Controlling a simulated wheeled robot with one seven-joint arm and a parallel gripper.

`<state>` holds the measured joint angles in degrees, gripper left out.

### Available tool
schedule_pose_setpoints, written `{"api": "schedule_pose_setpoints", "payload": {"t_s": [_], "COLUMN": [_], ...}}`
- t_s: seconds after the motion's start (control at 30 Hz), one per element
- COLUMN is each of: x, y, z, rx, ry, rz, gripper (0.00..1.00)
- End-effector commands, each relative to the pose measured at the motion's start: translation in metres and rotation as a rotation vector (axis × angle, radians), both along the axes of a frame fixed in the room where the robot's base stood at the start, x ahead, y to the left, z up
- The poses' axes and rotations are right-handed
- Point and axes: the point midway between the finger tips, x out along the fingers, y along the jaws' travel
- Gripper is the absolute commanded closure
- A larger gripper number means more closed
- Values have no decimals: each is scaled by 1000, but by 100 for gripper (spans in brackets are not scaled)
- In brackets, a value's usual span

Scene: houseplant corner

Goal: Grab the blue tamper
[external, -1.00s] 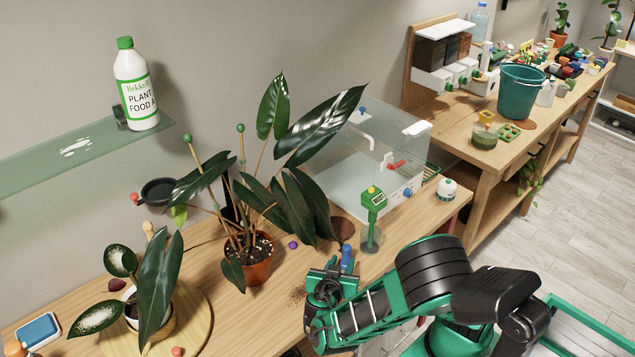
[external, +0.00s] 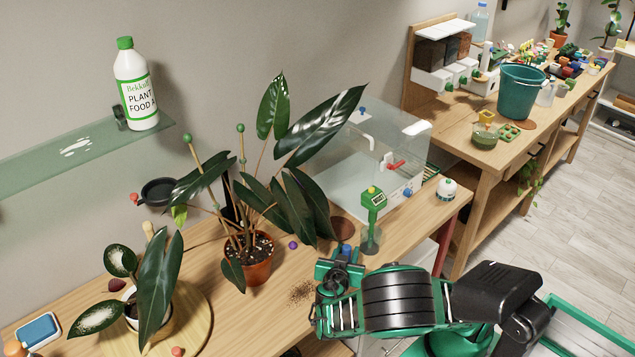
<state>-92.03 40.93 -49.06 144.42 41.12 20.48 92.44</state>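The blue tamper (external: 346,250) is upright on the wooden bench, right of the potted plant and just left of the green meter in a glass. Only its blue top shows; my gripper hides the rest. My gripper (external: 341,262) is low over the bench, at the tamper, with its green fingers close around or just in front of it. From this angle I cannot tell whether the fingers touch it or how far apart they are.
The green meter (external: 373,205) stands close to the right of my gripper. A large plant in a terracotta pot (external: 254,272) is to the left, its leaves overhanging. A clear box (external: 350,180) stands behind. Spilled soil (external: 302,291) lies left of my gripper.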

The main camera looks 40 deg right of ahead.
Motion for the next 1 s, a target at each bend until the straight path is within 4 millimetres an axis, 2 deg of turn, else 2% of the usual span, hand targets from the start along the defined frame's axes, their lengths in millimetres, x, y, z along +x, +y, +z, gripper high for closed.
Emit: {"api": "schedule_pose_setpoints", "payload": {"t_s": [0.03, 0.2, 0.47, 0.5, 0.6, 1.0], "x": [4, 12, 13, 13, 13, 13], "y": [-7, -19, -19, -19, -19, -19], "z": [-2, -7, -8, -8, -8, -5], "rx": [-4, -2, 0, 0, 0, 1], "ry": [-2, 0, 0, 0, 0, -2], "rz": [-5, -3, 0, 0, 0, -1], "gripper": [70, 70, 70, 80, 100, 100]}}
